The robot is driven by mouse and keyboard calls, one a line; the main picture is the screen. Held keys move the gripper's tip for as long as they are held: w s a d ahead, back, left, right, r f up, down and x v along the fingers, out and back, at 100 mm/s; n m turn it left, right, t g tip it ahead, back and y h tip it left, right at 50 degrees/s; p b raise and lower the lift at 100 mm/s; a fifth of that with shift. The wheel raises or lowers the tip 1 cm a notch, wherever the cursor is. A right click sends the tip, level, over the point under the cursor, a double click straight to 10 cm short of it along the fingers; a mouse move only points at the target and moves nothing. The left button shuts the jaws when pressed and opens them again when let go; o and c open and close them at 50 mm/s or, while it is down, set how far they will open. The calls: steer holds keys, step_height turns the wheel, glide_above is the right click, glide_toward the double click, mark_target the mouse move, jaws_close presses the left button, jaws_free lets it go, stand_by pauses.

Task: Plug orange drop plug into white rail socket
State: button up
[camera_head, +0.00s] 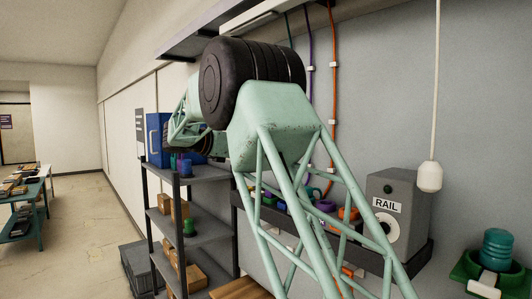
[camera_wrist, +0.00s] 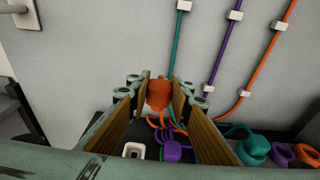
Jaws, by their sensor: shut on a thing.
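My gripper (camera_wrist: 158,82) is shut on the orange plug (camera_wrist: 158,96) in the wrist view. The plug is upright between the fingertips, above the dark shelf, with an orange cord below it. A white square socket (camera_wrist: 133,150) with a dark opening sits lower in the wrist view, left of a purple plug (camera_wrist: 172,151) and nearer the camera than the orange plug. The orange plug and white socket are apart. In the head view my arm covers much of the shelf, and I cannot make out the gripper's tips or the held plug.
A grey box marked RAIL (camera_head: 395,205) stands on the wall shelf (camera_head: 412,262). A teal plug (camera_wrist: 254,150), a purple ring (camera_wrist: 282,153) and an orange ring (camera_wrist: 306,156) sit to the right. Teal, purple and orange cords run down the wall. A white pendant (camera_head: 429,177) hangs at right.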

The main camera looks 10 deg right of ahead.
steer(key=w, duration=0.1)
steer(key=w+a, duration=0.1)
steer(key=w, duration=0.1)
steer(key=shift+a, duration=0.2)
steer(key=shift+s+f, duration=0.1)
steer(key=shift+s, duration=0.1)
stand_by(0.5)
